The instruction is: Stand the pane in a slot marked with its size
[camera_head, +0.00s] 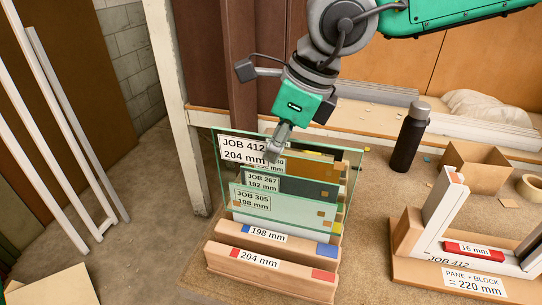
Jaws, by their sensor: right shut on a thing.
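My right gripper (276,146) comes down from above and is shut on the top edge of a clear glass pane (340,160) labelled JOB 412, 204 mm. The pane is roughly upright over the slotted wooden rack; its lower edge is hard to make out through the other glass. Rack bars carry the marks 198 mm (268,235) and 204 mm (258,259), the latter nearest me with a red patch. Other panes stand behind, labelled JOB 305, 198 mm (252,199) and JOB 267, 192 mm (262,181). A further label is partly covered. My left gripper is not in view.
At right, a wooden gauge (409,268) marked JOB 412, PANE + BLOCK = 220 mm holds a red 16 mm block (474,251). A dark bottle (407,145), cardboard box (474,166) and tape roll (531,187) stand behind. White frames (62,130) lean at left.

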